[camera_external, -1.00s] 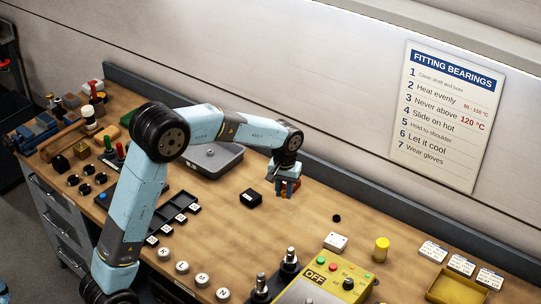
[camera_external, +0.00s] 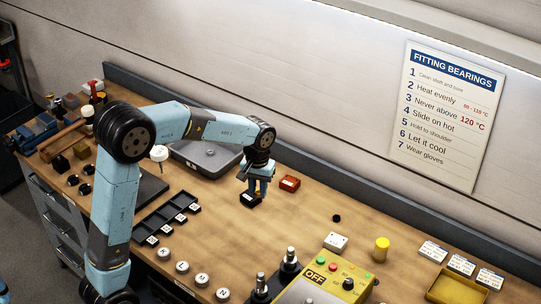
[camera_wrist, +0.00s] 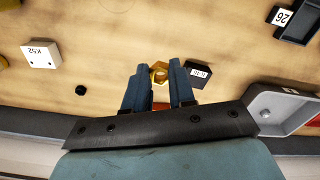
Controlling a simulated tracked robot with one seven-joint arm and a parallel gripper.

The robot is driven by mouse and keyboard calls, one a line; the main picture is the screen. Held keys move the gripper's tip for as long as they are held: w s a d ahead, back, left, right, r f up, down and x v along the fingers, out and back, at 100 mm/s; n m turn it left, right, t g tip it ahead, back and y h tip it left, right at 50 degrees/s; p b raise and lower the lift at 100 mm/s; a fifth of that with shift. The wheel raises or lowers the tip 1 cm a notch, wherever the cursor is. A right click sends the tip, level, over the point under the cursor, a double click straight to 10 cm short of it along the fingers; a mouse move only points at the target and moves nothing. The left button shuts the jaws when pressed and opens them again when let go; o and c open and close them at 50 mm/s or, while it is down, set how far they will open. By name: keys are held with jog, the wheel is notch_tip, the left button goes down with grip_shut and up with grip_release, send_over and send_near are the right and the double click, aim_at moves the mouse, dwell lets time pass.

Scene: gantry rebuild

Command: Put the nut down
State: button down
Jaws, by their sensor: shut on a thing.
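My gripper (camera_wrist: 158,67) is shut on a gold-coloured hex nut (camera_wrist: 159,73), which shows between the fingertips in the wrist view. In the outside view my gripper (camera_external: 257,188) hangs low over the bench, by a small black box (camera_external: 250,200). The black box, with a white label, also shows just right of the fingertips in the wrist view (camera_wrist: 198,74). The nut cannot be made out clearly in the outside view. The height of the nut above the bench or box is hard to tell.
A red box (camera_external: 289,183) stands just right of my gripper. A grey tray (camera_external: 208,160) lies behind it to the left, and a black compartment tray (camera_external: 175,217) at front left. A white box (camera_external: 335,242) and black disc (camera_external: 337,218) are further right. Bench between is clear.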

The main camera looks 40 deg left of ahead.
jog(key=a+n, duration=0.2)
jog(key=a, duration=3.1)
send_over(203, 160)
jog(key=f, duration=0.8)
jog(key=shift+s+d+f, duration=0.3)
jog(key=shift+s+f, duration=0.05)
jog(key=shift+f, duration=0.05)
jog(key=shift+w+a+f, duration=0.1)
jog(key=shift+w+f, duration=0.1)
jog(key=shift+f, duration=0.1)
jog(key=shift+w+f, duration=0.1)
jog(key=shift+f, duration=1.45)
jog(key=c, duration=0.9)
grip_release()
jog(key=shift+f, duration=0.1)
jog(key=shift+c, duration=0.2)
